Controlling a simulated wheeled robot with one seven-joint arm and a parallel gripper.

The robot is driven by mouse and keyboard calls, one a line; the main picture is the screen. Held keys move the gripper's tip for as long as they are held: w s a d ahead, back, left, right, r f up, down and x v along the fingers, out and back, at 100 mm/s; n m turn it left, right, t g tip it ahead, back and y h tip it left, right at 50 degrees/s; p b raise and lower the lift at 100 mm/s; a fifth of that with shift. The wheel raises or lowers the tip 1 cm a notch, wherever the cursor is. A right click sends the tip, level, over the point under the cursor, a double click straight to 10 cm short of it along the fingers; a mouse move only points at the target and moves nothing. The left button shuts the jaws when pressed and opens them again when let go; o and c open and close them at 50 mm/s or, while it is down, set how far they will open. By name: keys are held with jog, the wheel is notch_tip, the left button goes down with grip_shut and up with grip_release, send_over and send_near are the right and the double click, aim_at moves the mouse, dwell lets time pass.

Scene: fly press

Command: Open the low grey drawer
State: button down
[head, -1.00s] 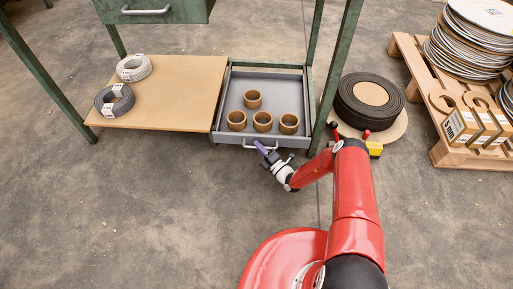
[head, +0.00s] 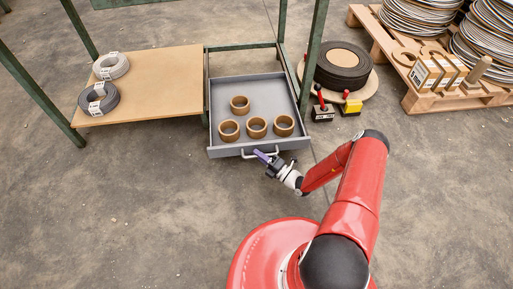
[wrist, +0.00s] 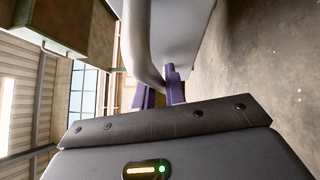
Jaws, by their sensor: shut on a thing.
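The low grey drawer (head: 219,91) is pulled out from the green frame, low over the floor. Several brown rings (head: 257,126) stand inside it. Its pale bar handle (head: 249,154) is on the front face. My gripper (head: 264,157) is at the right part of the handle, its purple fingers shut on the bar. In the wrist view the handle (wrist: 143,45) passes between the purple fingers (wrist: 160,92), and the grey drawer front (wrist: 183,30) lies behind it.
A brown board (head: 155,90) left of the drawer bears two wire coils (head: 99,98). Right of it are a black coil (head: 341,66), red-handled and yellow blocks (head: 322,112), and a loaded pallet (head: 412,101). The floor in front is clear.

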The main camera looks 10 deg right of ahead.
jog(key=shift+s, duration=0.5)
jog(key=c, duration=1.5)
grip_release()
jog(key=shift+o, duration=0.2)
jog(key=v, duration=0.7)
jog(key=shift+s+d, duration=0.25)
jog(key=shift+s, duration=0.05)
jog(key=shift+f, duration=0.1)
